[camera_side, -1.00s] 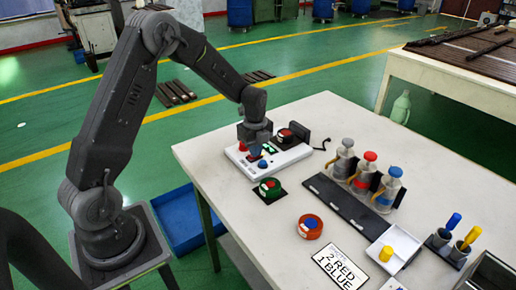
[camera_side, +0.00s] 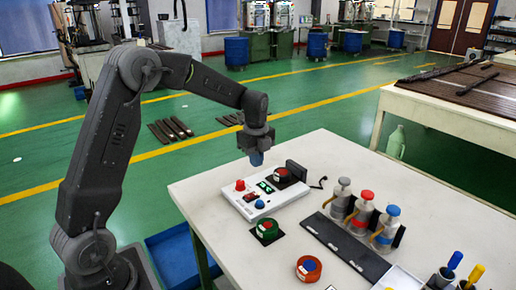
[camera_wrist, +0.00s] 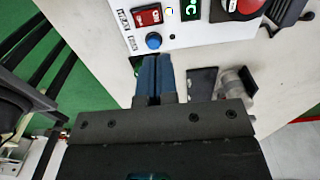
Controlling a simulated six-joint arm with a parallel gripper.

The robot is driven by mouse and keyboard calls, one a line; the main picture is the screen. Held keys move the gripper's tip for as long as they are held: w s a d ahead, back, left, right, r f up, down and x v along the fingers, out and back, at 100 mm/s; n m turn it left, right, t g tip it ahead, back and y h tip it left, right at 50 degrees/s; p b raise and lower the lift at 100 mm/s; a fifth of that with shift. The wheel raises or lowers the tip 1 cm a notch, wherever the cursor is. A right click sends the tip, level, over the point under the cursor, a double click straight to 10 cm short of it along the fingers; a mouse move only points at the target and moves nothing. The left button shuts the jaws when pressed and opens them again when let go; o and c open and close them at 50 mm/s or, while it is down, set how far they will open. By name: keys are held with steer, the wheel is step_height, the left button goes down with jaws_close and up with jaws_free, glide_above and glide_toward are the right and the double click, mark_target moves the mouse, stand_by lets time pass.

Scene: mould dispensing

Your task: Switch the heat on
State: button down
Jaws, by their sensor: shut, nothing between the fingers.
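The white heater box (camera_side: 290,193) stands near the left corner of the table. On it are a red knob (camera_side: 240,185), a blue button (camera_side: 259,204) and a lit green display (camera_side: 265,186). In the wrist view the blue button (camera_wrist: 153,41) is just beyond the fingertips, below a red panel (camera_wrist: 148,16) with white marks.
A green mould (camera_side: 267,229) and an orange-red mould with a blue centre (camera_side: 309,268) lie in front. Several capped bottles (camera_side: 361,214) stand on a dark rack (camera_side: 335,237) to the right. A white tray (camera_side: 402,280) is at the front right.

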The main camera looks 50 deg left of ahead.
steer(key=shift+w+r, duration=0.2)
steer(key=shift+r, duration=0.8)
steer(key=shift+w+r, duration=0.2)
steer(key=shift+r, duration=0.8)
steer(key=s+d+r+n+t, duration=0.3)
steer(key=s+d+r+n, duration=0.65)
steer(key=s, duration=0.35)
steer(key=s+d+f+n+t, duration=0.1)
steer(key=s+d+n, duration=0.1)
steer(key=s+n, duration=0.2)
steer(key=s+d+f+n+t, duration=0.1)
steer(key=s+d+n, duration=0.2)
steer(key=s, duration=0.6)
steer(key=shift+d+f+n+t, duration=0.15)
steer(key=shift+d+n+t, duration=0.15)
steer(key=shift+n, duration=0.45)
